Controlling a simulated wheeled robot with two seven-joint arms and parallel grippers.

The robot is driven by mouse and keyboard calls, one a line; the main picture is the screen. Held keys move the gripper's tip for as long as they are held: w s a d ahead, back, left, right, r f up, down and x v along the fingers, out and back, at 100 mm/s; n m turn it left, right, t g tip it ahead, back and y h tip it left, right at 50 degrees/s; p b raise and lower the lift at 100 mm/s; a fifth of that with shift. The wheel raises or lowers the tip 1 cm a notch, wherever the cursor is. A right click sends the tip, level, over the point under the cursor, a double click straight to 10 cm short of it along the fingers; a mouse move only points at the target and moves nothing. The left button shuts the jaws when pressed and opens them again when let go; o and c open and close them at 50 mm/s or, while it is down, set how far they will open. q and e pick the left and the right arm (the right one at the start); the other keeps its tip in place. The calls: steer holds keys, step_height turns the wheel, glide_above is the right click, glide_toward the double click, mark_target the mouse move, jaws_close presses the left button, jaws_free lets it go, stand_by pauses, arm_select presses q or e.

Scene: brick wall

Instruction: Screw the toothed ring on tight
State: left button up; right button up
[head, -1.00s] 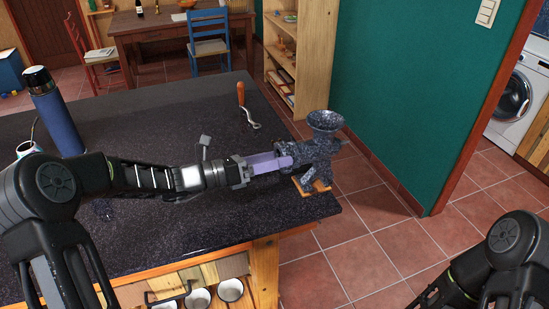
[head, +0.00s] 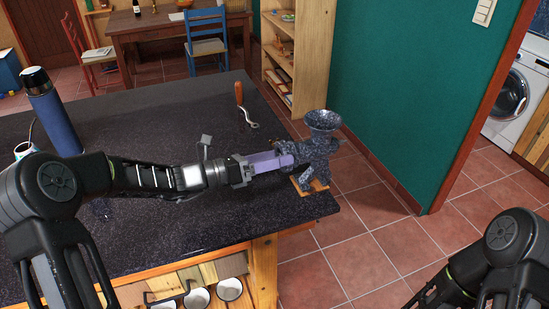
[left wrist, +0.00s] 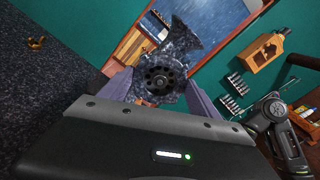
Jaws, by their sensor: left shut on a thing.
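The speckled dark blue grinder (head: 318,150) stands on a small wooden pad at the counter's right corner, its funnel upward. In the left wrist view its mouth faces the camera, with a dark perforated plate (left wrist: 161,76) in the middle. The dark toothed ring (left wrist: 162,97) sits around that plate at the mouth. My left gripper (head: 289,160) is level with the mouth, its long lavender fingers shut on the ring from both sides. How far the ring is threaded on cannot be told. My right gripper is outside both views; only its arm shows.
A crank with an orange handle (head: 240,95) lies on the dark counter (head: 170,110) behind my left arm. A blue flask (head: 55,115) and a cup (head: 25,149) stand at the left. A brass wing nut (left wrist: 37,43) lies on the counter.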

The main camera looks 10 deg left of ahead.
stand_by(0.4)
arm_select(q)
steer(key=shift+w+d+p, duration=0.1)
steer(key=shift+d+p, duration=0.05)
steer(key=shift+p, duration=0.2)
steer(key=o, duration=1.6)
steer(key=shift+c, duration=0.4)
steer(key=p+v, duration=0.2)
steer(key=v, duration=0.4)
